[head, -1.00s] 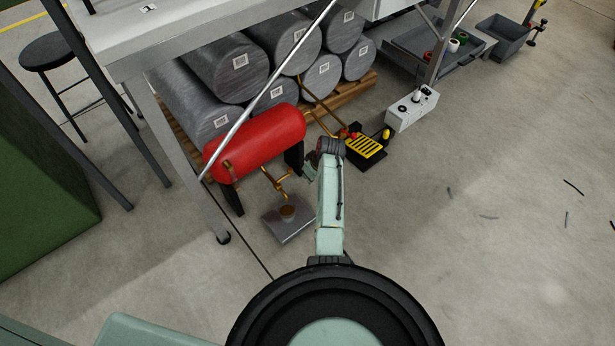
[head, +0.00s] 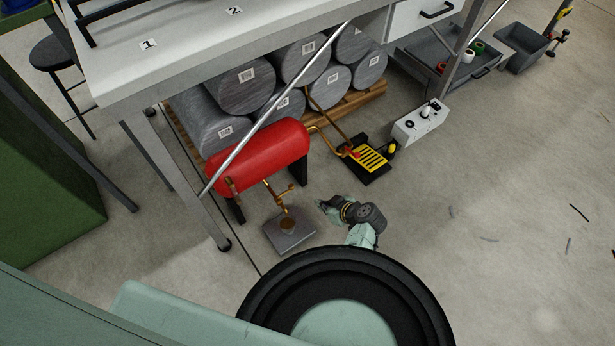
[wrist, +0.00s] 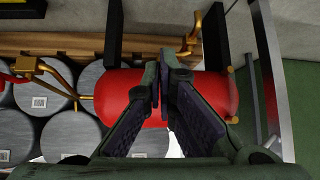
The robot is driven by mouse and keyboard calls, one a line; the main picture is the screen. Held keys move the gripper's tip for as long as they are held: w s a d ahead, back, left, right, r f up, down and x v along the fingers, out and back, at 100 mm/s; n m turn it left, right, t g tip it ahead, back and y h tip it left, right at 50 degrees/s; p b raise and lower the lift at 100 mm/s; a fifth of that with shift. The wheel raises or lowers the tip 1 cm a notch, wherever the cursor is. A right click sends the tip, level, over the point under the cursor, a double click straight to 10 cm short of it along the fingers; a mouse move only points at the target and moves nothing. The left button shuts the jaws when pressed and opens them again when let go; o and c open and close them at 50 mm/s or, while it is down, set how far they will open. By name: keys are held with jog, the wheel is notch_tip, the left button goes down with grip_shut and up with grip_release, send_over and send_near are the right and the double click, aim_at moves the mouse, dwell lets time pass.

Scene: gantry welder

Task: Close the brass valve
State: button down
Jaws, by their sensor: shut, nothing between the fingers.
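The brass valve (head: 285,192) hangs on a thin brass pipe below the front of a red tank (head: 262,154). It stands above a small grey plate (head: 290,238) with a round brown patch. In the wrist view the valve (wrist: 190,42) shows beside the red tank (wrist: 112,98), beyond my fingers. I cannot tell how far its handle is turned. My gripper (head: 322,205) is to the right of the valve, apart from it, with its fingers towards the tank. In the wrist view my gripper (wrist: 161,84) is shut and empty.
A workbench (head: 190,75) and its slanted metal brace (head: 270,110) stand over the tank. Grey cylinders (head: 242,85) lie on a wooden pallet behind. A black and yellow pedal (head: 370,160) and a white box (head: 420,121) are to the right. The floor at right is mostly free.

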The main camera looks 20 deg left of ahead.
jog(key=b, duration=0.6)
send_near(285, 192)
jog(key=w+f, duration=0.3)
jog(key=f, duration=0.2)
jog(key=shift+w+r, duration=0.15)
jog(key=shift+w, duration=0.2)
jog(key=shift+w+b, duration=0.1)
jog(key=shift+b, duration=0.2)
